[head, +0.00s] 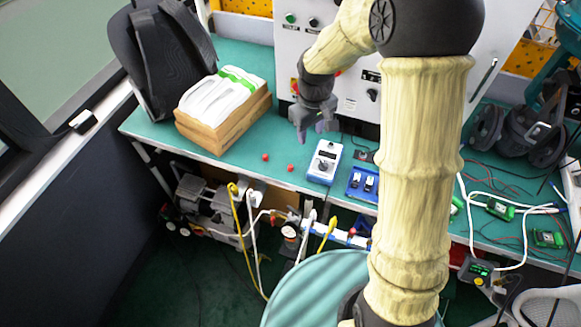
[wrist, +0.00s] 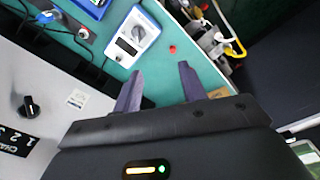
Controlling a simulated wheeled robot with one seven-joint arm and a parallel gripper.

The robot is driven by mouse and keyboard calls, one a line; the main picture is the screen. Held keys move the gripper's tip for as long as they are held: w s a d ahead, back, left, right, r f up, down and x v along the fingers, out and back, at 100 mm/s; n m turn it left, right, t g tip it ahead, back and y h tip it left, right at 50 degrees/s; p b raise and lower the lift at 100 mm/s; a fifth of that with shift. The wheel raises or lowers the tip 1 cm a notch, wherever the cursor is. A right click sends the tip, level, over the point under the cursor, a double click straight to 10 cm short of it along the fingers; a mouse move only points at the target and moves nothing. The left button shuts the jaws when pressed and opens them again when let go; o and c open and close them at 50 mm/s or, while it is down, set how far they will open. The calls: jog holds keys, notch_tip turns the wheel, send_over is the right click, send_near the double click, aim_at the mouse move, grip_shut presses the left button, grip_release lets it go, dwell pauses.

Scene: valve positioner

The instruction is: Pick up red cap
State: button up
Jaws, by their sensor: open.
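Two small red caps lie on the green bench top in the head view, one (head: 265,157) to the left and one (head: 290,167) nearer the front edge. A single red cap (wrist: 172,49) shows in the wrist view, beyond my fingertips and near the bench edge. I cannot tell which of the two it is. My gripper (head: 312,130) is above the bench, behind and to the right of both caps. In the wrist view my gripper (wrist: 159,72) has its two fingers apart, with nothing between them.
A white-and-blue device with a knob (head: 325,161) stands right of the caps. A blue tray (head: 361,185) is farther right. A grey control cabinet (head: 345,95) is behind my gripper. Hoses and machinery (head: 205,210) are below the front edge.

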jog(key=w+a+f+n, duration=0.2)
jog(key=w+a+f, duration=0.1)
jog(key=w+a, duration=0.1)
jog(key=shift+a+n+g, duration=0.3)
jog(key=shift+a+g, duration=0.1)
jog(key=shift+a, duration=0.25)
jog(key=shift+w+f, duration=0.1)
jog(key=shift+f, duration=0.05)
jog(key=p, duration=0.2)
send_over(290, 165)
notch_tip(290, 165, down, 12)
jog(key=shift+f+p, duration=1)
jog(key=shift+f, duration=1.6)
